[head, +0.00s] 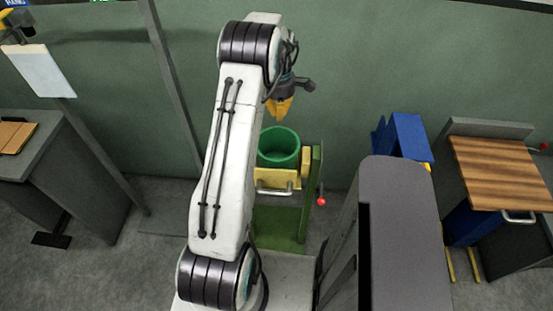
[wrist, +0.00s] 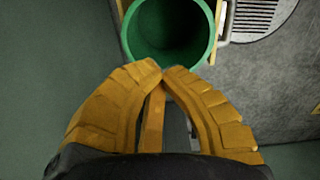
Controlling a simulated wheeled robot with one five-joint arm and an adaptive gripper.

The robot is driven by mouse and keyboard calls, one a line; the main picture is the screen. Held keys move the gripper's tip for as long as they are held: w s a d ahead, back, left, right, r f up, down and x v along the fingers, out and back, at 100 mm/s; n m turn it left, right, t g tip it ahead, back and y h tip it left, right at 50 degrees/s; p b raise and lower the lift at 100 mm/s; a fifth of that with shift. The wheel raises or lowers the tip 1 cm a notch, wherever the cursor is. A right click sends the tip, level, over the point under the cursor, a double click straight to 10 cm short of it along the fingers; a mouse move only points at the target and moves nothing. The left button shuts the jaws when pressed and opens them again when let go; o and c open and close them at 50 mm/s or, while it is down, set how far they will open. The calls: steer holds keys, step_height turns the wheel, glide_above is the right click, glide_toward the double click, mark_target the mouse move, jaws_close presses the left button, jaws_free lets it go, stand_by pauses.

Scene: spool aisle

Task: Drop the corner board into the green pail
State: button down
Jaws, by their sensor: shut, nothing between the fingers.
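The green pail (head: 278,147) stands upright on a yellow and green stand beyond my arm. It also shows at the top of the wrist view (wrist: 133,38), open upward. Nothing shows in the part of its inside that I see. My gripper (head: 281,112) points down above the pail in the head view. In the wrist view its yellow fingers (wrist: 161,68) meet at the tips, shut and empty, with the pail just beyond them. I cannot make out the corner board for certain. A tan flat piece (head: 14,136) lies on the grey counter at the left.
The grey counter (head: 50,145) is at the left. A wood-topped bench (head: 500,172) and a blue bin (head: 408,135) are at the right. A green wall runs behind.

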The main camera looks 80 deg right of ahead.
step_height(320, 180, down, 7)
steer(key=b, duration=0.4)
stand_by(0.4)
steer(key=c, duration=1.9)
jaws_free()
steer(key=shift+s+f, duration=0.1)
steer(key=shift+c, duration=0.2)
steer(key=o, duration=0.4)
step_height(320, 180, up, 12)
